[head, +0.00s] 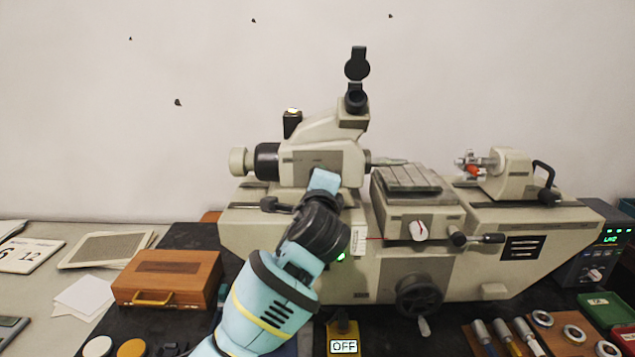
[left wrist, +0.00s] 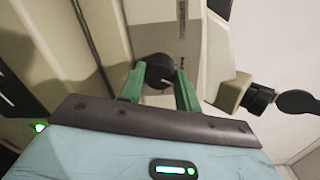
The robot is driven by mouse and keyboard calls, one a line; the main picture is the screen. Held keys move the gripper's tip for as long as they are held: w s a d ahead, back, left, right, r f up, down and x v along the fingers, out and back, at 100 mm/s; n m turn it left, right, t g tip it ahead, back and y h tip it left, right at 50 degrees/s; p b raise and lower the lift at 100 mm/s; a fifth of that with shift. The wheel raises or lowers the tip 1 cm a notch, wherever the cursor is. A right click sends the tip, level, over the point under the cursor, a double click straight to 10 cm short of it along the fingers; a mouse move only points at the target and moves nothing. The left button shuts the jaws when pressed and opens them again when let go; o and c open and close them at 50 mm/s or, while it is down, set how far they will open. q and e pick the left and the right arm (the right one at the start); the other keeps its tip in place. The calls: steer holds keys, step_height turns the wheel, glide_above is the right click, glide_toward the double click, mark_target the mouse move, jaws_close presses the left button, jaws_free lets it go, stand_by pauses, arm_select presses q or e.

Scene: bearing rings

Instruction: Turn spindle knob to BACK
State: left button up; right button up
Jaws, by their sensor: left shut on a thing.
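The spindle knob (left wrist: 159,72) is a round black knob on the front of the beige machine (head: 320,165). In the left wrist view it sits between the two green fingers of my left gripper (left wrist: 160,80), which is shut on it. In the head view my left arm comes up from below and my left gripper (head: 325,182) covers the knob. The knob's pointer and its position labels cannot be read in either view. My right gripper is not in view.
The machine also has a white dial (head: 419,230) and a black handwheel (head: 419,295). A wooden box (head: 168,277) stands left of my arm. A yellow OFF switch box (head: 343,335) is in front. Tools and rings lie at the lower right.

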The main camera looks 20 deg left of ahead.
arm_select(q)
steer(key=n, duration=0.5)
steer(key=shift+n, duration=0.4)
stand_by(0.4)
steer(key=o, duration=1)
steer(key=shift+v, duration=3.9)
steer(key=shift+s+f, duration=0.15)
